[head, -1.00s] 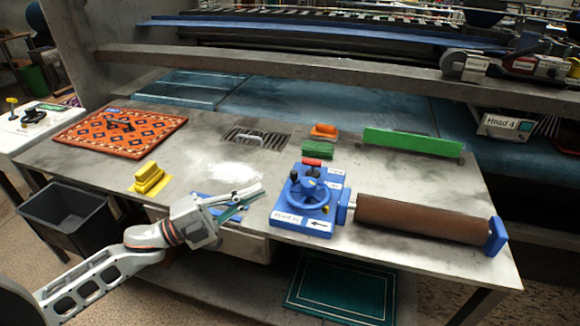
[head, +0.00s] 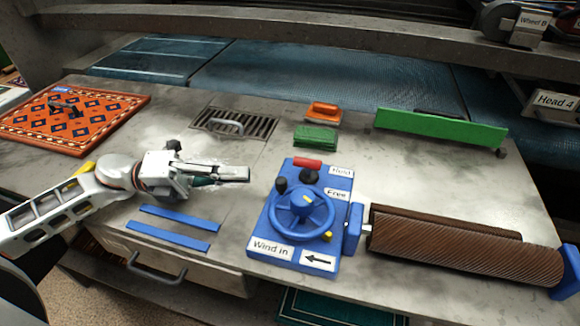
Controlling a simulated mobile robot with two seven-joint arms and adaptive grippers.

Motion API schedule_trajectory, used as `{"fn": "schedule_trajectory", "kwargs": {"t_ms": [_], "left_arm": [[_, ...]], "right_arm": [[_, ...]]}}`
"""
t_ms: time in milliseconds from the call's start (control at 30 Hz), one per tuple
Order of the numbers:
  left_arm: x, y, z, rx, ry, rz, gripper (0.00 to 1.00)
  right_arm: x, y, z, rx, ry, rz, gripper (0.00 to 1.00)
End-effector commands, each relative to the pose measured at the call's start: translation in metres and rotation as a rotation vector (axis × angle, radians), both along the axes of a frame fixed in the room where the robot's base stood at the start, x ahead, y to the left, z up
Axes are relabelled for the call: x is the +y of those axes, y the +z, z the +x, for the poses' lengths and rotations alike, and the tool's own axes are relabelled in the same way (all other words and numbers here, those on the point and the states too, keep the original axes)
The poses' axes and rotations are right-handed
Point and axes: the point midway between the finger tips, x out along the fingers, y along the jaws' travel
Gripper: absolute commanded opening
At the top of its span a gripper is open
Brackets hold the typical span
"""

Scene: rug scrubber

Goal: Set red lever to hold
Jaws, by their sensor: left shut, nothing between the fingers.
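The red lever (head: 307,163) sits at the top of the blue control box (head: 267,246), on a dark round pivot. It lies roughly level, beside the upper label, which seems to read "Hold". A "Free" label (head: 336,194) is just below that. A blue handwheel (head: 303,214) with dark and yellow knobs is on the same box. My left gripper (head: 246,173) is shut and empty over the table, left of the control box and apart from it, with its fingers pointing right toward the box. My right gripper is not in view.
A brown roller (head: 450,248) extends right from the box. A green block (head: 316,136), an orange block (head: 323,112) and a long green bar (head: 440,129) lie behind. A patterned rug (head: 70,118) is far left. A drain grate (head: 235,122) and blue strips (head: 168,228) flank my left arm.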

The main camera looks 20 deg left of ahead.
Motion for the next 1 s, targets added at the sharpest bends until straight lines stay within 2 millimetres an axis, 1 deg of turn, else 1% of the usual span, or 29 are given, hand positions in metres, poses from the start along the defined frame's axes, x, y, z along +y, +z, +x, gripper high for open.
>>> {"fn": "schedule_trajectory", "kwargs": {"t_ms": [267,367,467,800,1000], "left_arm": [[0.000,0.001,0.000,-0.001,0.000,-0.001,0.00],[-0.005,0.002,0.001,-0.001,0.000,-0.002,0.00],[-0.015,0.004,0.004,-0.004,-0.001,-0.002,0.00],[-0.071,0.009,0.018,-0.005,0.000,-0.003,0.00],[-0.092,0.008,0.022,-0.001,0.000,-0.002,0.00]], "right_arm": [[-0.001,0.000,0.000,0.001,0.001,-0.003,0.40],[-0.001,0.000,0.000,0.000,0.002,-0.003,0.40],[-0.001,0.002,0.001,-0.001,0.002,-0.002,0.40],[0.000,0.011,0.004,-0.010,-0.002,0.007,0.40],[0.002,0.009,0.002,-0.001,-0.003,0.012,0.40]]}}
